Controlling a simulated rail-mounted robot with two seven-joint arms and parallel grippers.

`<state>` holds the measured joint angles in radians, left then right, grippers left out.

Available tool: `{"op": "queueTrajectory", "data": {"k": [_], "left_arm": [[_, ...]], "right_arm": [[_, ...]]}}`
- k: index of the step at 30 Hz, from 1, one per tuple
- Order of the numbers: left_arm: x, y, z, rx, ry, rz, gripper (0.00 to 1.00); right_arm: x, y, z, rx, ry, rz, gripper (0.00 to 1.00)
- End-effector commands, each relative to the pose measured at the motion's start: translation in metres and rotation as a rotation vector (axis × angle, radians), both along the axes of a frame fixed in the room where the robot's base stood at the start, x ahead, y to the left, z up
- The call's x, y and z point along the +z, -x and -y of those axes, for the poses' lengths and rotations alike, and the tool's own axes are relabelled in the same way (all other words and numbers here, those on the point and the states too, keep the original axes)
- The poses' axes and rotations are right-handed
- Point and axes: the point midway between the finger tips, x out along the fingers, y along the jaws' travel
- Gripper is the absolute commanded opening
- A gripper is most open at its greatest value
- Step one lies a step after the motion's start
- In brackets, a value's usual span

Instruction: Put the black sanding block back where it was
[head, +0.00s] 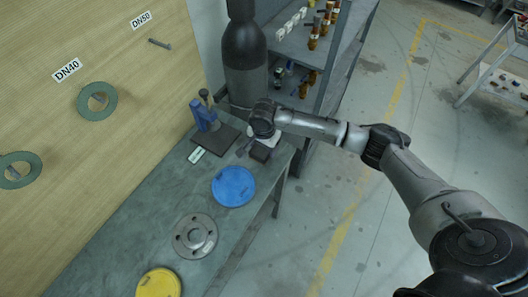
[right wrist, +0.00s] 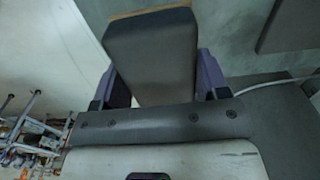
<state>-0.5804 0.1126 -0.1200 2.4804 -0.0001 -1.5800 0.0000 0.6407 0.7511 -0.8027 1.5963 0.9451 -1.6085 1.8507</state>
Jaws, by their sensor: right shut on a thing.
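The black sanding block (right wrist: 152,58) fills the upper middle of the right wrist view, dark grey with a thin tan edge at its far end. My right gripper (right wrist: 163,78) is shut on it, one finger at each side. In the head view the right gripper (head: 260,143) is at the far right edge of the workbench (head: 150,215), with the dark block (head: 260,153) below the hand. I cannot tell whether the block touches the bench top. My left gripper is not in view.
A blue tool (head: 204,117) on a dark plate and a small white label (head: 197,155) are just left of the gripper. A blue disc (head: 233,186), a grey flange (head: 195,236) and a yellow disc (head: 158,284) lie nearer. A dark cylinder (head: 245,65) stands behind.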

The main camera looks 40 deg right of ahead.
Motion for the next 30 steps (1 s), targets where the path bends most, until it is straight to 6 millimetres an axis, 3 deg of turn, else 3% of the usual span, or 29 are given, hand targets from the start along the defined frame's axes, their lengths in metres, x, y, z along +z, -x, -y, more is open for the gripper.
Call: {"op": "queueTrajectory", "data": {"k": [12,23,24,30], "left_arm": [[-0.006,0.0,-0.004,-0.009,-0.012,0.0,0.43],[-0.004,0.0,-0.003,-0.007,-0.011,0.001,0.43],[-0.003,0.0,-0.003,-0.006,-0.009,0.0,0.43],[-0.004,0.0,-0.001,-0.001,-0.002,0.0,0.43]], "right_arm": [[-0.039,0.0,0.0,0.0,0.0,0.001,0.46],[-0.041,0.0,0.0,0.0,-0.001,0.0,0.46],[-0.042,0.0,0.0,-0.001,-0.001,0.0,0.69],[-0.042,0.0,0.0,0.0,0.0,0.0,0.88]]}}
